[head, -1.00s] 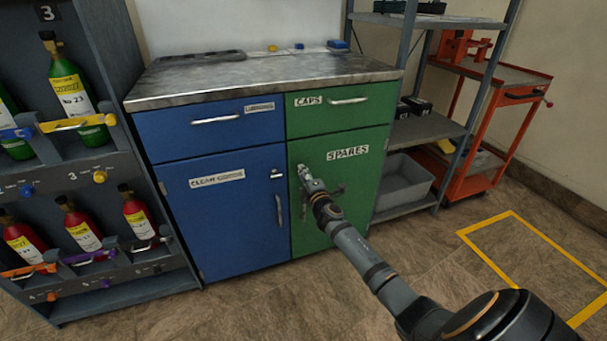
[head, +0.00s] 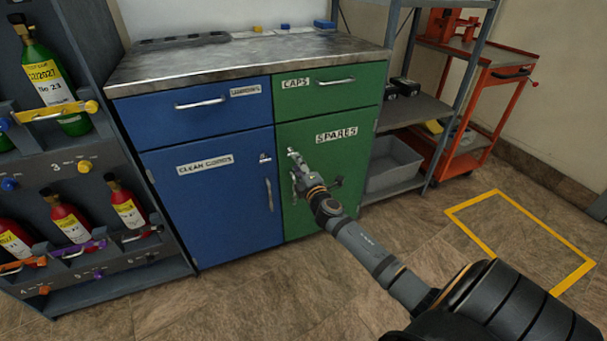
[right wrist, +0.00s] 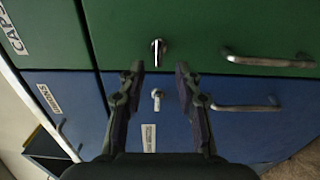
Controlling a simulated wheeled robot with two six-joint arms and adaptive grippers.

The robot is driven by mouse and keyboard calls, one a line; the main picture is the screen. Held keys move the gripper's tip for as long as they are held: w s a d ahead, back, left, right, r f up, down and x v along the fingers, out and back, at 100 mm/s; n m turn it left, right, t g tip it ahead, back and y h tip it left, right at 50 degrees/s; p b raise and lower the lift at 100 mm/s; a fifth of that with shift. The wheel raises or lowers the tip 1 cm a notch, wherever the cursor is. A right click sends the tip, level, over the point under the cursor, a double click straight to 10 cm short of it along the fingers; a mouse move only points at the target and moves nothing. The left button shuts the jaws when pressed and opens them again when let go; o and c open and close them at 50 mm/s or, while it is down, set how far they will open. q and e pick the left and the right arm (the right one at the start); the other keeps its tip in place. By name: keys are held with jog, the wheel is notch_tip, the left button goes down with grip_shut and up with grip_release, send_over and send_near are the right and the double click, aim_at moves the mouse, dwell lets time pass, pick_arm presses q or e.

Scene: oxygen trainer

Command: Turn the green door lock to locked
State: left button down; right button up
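The green door (head: 340,190), labelled SPARES, is closed on the right of the cabinet. Its silver lock (right wrist: 157,50) shows in the right wrist view, its small handle upright in that picture, which lies level across the cabinet. My right gripper (head: 297,166) is at the door's upper left part. In the right wrist view the gripper (right wrist: 159,70) is open and empty, its two fingertips on either side of and below the green lock in the picture. I cannot tell the gap to the door. My left gripper is out of view.
The blue door (head: 215,210) beside it has a similar lock (right wrist: 156,97) close to my fingers. The green door's bar handle (right wrist: 248,108) and the caps drawer handle (head: 335,82) stick out. A cylinder rack (head: 60,165) stands left, shelving (head: 420,118) right. The floor in front is clear.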

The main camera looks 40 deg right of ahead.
jog(key=v, duration=0.7)
